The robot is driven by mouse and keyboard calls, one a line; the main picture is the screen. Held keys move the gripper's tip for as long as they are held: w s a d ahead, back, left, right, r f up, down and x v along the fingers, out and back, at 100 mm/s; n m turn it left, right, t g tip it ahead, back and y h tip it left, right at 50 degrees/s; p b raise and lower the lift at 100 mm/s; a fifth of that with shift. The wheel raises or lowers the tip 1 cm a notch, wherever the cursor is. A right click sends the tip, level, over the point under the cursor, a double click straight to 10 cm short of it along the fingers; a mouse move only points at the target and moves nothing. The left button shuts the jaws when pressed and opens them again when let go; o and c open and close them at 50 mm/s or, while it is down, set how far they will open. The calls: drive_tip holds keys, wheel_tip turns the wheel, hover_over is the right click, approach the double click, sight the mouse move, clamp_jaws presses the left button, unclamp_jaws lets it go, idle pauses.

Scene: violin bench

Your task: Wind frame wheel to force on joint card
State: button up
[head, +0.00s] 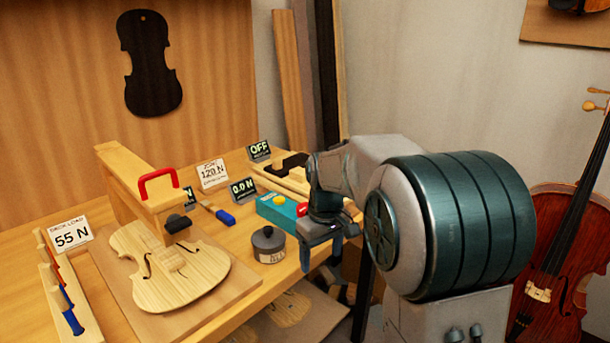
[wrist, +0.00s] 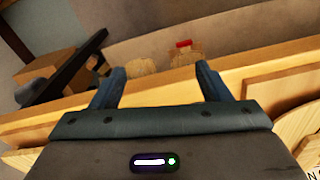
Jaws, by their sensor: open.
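The 120 N card (head: 212,173) stands at the back of the bench; its small print is too fine to read for certain. A display reading 0.0 N (head: 243,190) stands to its right. Behind my arm's end is a low wooden frame (head: 283,180) with black parts (head: 290,163); my arm hides its right end. I cannot make out its wheel for certain. My gripper (head: 321,257) is open and empty, fingers down, beside the bench's front edge. In the wrist view my gripper (wrist: 160,82) has nothing between its fingers.
A violin body (head: 165,268) sits under a wooden arch with a red handle (head: 158,184). A 55 N card (head: 72,236) and an OFF sign (head: 259,150) stand nearby.

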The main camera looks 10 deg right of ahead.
sight(306, 207)
drive_tip(key=w+r+n+p, duration=0.4)
drive_tip(key=w+r+p, duration=1.2)
drive_tip(key=p, duration=0.4)
drive_tip(key=shift+g, duration=0.3)
drive_tip(key=f+p, duration=0.1)
drive_tip(key=f, duration=0.3)
drive_tip(key=f+p, duration=0.1)
drive_tip(key=f, duration=0.3)
drive_tip(key=f+p, duration=0.1)
drive_tip(key=f, duration=0.3)
drive_tip(key=shift+s+a+f, duration=0.1)
drive_tip(key=shift+s+f, duration=0.15)
drive_tip(key=shift+f, duration=0.1)
drive_tip(key=c, duration=1)
